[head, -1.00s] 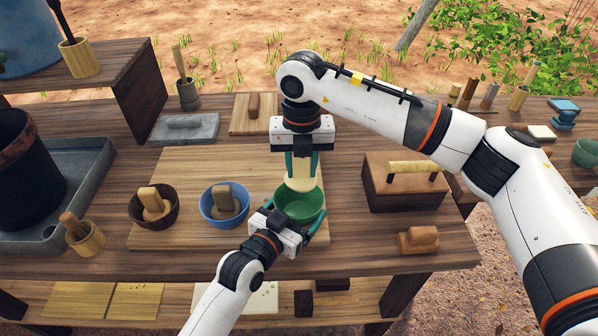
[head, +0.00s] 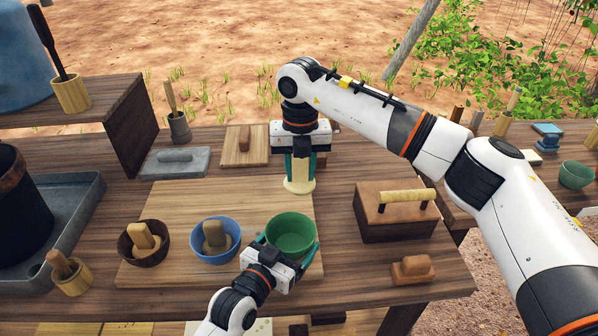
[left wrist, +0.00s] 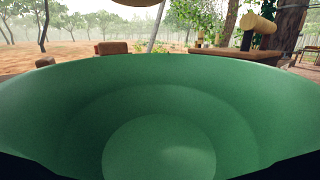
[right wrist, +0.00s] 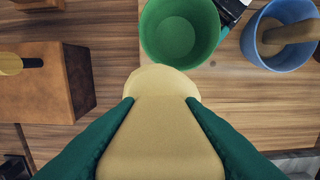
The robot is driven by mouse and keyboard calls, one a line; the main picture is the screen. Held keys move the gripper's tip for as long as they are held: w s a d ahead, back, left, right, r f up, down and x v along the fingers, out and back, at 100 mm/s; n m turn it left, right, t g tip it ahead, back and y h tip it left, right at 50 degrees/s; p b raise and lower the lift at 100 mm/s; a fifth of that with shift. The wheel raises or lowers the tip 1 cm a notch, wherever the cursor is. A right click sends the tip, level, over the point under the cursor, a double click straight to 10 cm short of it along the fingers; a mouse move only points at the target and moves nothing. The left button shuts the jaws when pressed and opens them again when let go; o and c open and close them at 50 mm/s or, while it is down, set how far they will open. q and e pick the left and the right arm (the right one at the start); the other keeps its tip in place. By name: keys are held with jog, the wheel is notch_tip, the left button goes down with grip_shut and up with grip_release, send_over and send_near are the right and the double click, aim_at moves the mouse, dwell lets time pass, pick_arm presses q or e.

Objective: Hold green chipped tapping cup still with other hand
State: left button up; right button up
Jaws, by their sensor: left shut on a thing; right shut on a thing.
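The green cup (head: 291,233) stands at the right of the light wooden board, open side up, and looks empty inside. Its interior fills the left wrist view (left wrist: 160,140). My left gripper (head: 290,256) is shut on the cup from the front, with fingers at its sides. My right gripper (head: 300,165) is shut on a pale wooden tool with a round flared end (head: 299,186), pointing down behind the cup. The right wrist view shows the tool (right wrist: 160,115) between the green fingers, with the cup (right wrist: 180,30) beyond and apart from it. No chip in the cup is clear.
A blue bowl (head: 228,225) and a brown bowl (head: 127,248), each with a wooden piece, sit left of the cup on the board (head: 180,200). A wooden box with a light handle (head: 395,222) and a small wooden block (head: 412,270) are at the right.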

pick_arm(q)
jog(key=o, duration=1.2)
jog(key=shift+o, duration=0.2)
